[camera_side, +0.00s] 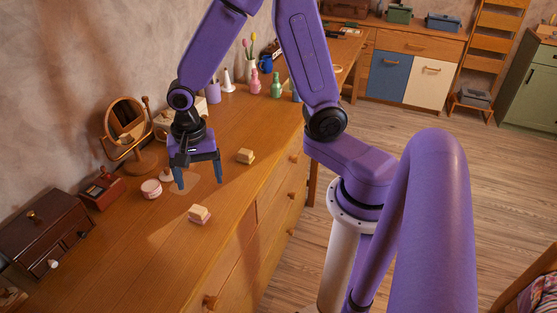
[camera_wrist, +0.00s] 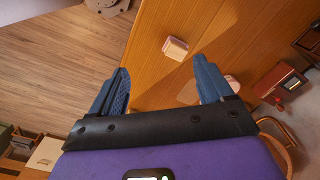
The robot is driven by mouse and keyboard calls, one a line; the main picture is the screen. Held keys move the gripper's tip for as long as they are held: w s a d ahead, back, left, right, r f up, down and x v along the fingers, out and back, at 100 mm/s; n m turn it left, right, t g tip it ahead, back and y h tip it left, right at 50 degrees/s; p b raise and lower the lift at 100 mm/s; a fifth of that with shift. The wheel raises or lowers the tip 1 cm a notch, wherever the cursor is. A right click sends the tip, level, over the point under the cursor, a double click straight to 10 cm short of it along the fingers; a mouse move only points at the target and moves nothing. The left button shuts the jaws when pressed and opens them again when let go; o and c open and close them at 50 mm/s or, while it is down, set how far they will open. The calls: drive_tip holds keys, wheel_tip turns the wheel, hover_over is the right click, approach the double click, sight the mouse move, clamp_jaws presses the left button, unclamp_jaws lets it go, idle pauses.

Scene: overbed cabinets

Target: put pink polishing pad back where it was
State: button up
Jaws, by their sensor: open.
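A small block-shaped pad with a pinkish layer and a cream layer (camera_side: 199,214) lies on the wooden dresser top, nearer the side camera than my gripper. It looks like the pink polishing pad; it also shows in the wrist view (camera_wrist: 175,48), beyond the fingertips. A similar, yellower block (camera_side: 245,156) lies to the right of my gripper. My gripper (camera_side: 200,184) points down above the dresser, open and empty; its blue fingers also show in the wrist view (camera_wrist: 162,66). A pale flat patch (camera_side: 185,183) lies on the wood below the gripper, partly hidden by a finger.
A round pink-and-white jar (camera_side: 151,188) and a red box (camera_side: 102,187) stand to the left, near a round mirror (camera_side: 127,122) and a dark drawer chest (camera_side: 45,228). Bottles and a tulip vase (camera_side: 250,67) stand farther back. The dresser's front edge drops to the floor.

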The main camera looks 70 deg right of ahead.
drive_tip(key=s+d+r+n, duration=0.1)
drive_tip(key=s+r+n, duration=0.3)
drive_tip(key=s+n, duration=0.5)
drive_tip(key=s+d+r+n, duration=0.2)
drive_tip(key=s+r+n, duration=0.1)
drive_tip(key=s+n, duration=0.7)
drive_tip(key=n, duration=0.4)
drive_tip(key=shift+s+r, duration=0.15)
drive_tip(key=shift+r, duration=0.25)
